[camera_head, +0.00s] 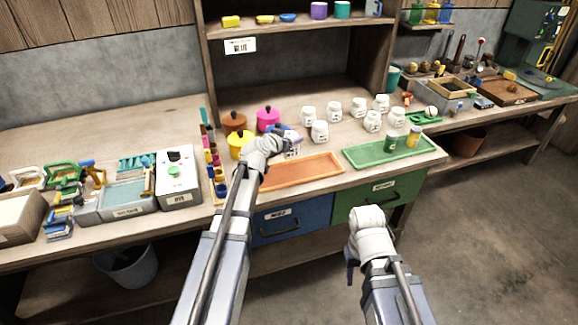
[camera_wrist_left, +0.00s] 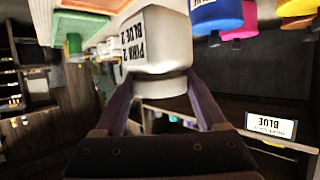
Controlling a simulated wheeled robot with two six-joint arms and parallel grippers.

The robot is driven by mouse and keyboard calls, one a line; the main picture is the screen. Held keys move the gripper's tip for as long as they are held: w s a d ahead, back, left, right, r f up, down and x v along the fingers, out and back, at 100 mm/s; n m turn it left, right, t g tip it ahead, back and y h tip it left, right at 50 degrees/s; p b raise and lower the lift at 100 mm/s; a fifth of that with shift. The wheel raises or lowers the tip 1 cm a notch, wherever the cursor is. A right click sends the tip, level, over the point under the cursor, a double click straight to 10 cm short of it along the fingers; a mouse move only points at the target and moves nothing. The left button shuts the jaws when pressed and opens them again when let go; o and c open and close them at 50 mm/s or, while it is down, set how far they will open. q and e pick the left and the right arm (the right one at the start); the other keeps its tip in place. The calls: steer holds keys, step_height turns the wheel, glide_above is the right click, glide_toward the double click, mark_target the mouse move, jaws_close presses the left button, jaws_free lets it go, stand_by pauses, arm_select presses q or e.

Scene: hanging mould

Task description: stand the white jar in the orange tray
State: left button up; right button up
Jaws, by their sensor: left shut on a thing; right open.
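A white jar (camera_wrist_left: 160,40) with a label reading "PINK 2 BLUE 2" is between the fingers of my left gripper (camera_wrist_left: 160,95), which is shut on it. In the head view the jar (camera_head: 293,150) is partly hidden by the left gripper (camera_head: 284,136) and appears at the far edge of the orange tray (camera_head: 302,172). I cannot tell its height above the bench. The visible part of the orange tray is empty. My right gripper (camera_head: 351,270) is open and empty, in front of the bench and away from the jars.
Several other white jars (camera_head: 320,131) stand behind and right of the orange tray. Pink (camera_head: 268,117) and yellow (camera_head: 240,143) pots stand close left of the held jar.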

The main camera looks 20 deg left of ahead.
arm_select(q)
steer(key=shift+f+b, duration=4)
steer(key=shift+f, duration=0.4)
steer(key=shift+f, duration=0.25)
steer(key=o, duration=1.5)
steer(key=shift+r, duration=0.1)
steer(key=shift+r, duration=0.25)
steer(key=p+v, duration=0.4)
steer(key=v, duration=0.8)
steer(key=shift+p, duration=0.3)
